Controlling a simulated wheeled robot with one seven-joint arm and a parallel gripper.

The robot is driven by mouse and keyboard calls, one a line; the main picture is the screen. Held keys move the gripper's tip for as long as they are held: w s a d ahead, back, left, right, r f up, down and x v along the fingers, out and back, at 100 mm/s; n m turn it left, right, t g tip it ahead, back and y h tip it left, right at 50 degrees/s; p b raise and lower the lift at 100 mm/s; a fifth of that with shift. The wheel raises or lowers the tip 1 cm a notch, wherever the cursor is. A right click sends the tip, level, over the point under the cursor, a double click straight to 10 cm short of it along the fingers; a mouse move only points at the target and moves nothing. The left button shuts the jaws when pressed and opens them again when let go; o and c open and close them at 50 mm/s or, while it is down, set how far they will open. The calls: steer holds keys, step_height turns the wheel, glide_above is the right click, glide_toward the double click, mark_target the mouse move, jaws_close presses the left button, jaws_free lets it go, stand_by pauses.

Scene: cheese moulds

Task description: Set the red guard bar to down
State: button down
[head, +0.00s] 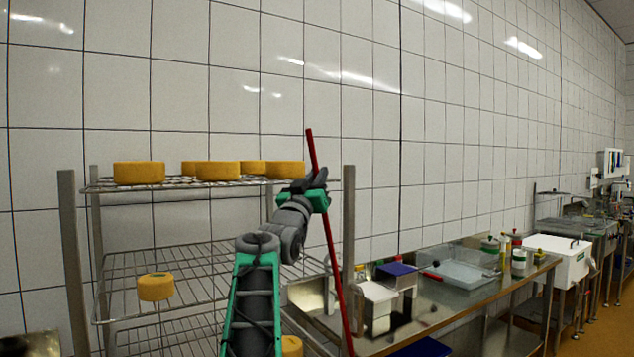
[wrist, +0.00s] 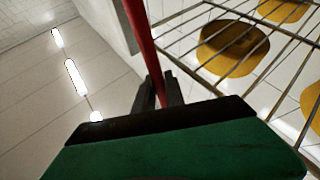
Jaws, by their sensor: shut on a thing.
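The red guard bar (head: 329,237) is a long thin bar in the head view. It stands nearly upright, leaning slightly to the left at its top, in front of the right post of the wire rack. My gripper (head: 318,181) is at the upper part of the bar, with the bar's tip rising above it. In the wrist view the bar (wrist: 142,45) runs down between my gripper's fingers (wrist: 162,93), which are shut on it. The bar's lower end runs to the bottom edge of the head view.
The wire rack (head: 165,257) holds several yellow cheeses, including one on the top shelf (head: 139,172) left of my arm. A steel table (head: 440,310) with a clear tub (head: 462,272) and a white-and-blue device stands to the right. The tiled wall is behind.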

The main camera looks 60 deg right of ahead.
steer(key=c, duration=1.4)
jaws_free()
steer(key=b+v, duration=0.3)
steer(key=v, duration=0.4)
steer(key=shift+a, duration=0.4)
steer(key=shift+s+f, duration=0.1)
steer(key=shift+f, duration=0.05)
